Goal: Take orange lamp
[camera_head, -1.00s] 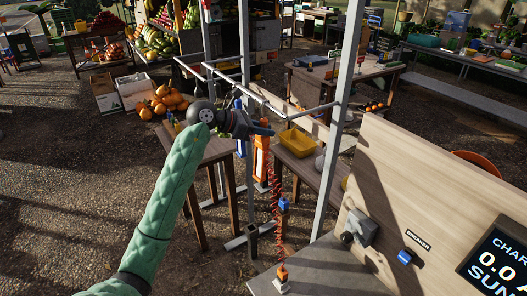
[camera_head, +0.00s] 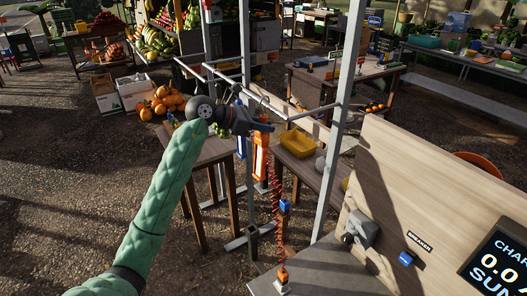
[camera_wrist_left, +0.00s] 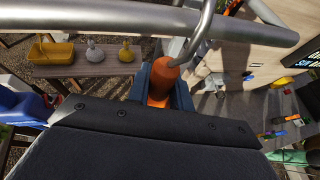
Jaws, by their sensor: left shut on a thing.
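The orange lamp (camera_head: 261,158) hangs upright beside the metal frame in the head view, next to a blue one (camera_head: 241,147). My left gripper (camera_head: 262,126) is at its upper part. In the left wrist view, the dark fingers of my left gripper (camera_wrist_left: 164,90) are shut on the orange lamp (camera_wrist_left: 162,78), one on each side. A bent metal hook runs from its top up to the rail. The lamp's lower part is hidden behind the gripper in that view. My right gripper is not in view.
A metal rail (camera_wrist_left: 120,18) crosses close above the gripper. A red coiled cord (camera_head: 275,197) hangs below the lamp. A yellow tray (camera_head: 297,144) lies on a wooden table behind. A wooden panel with a breaker switch (camera_head: 361,229) stands at right.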

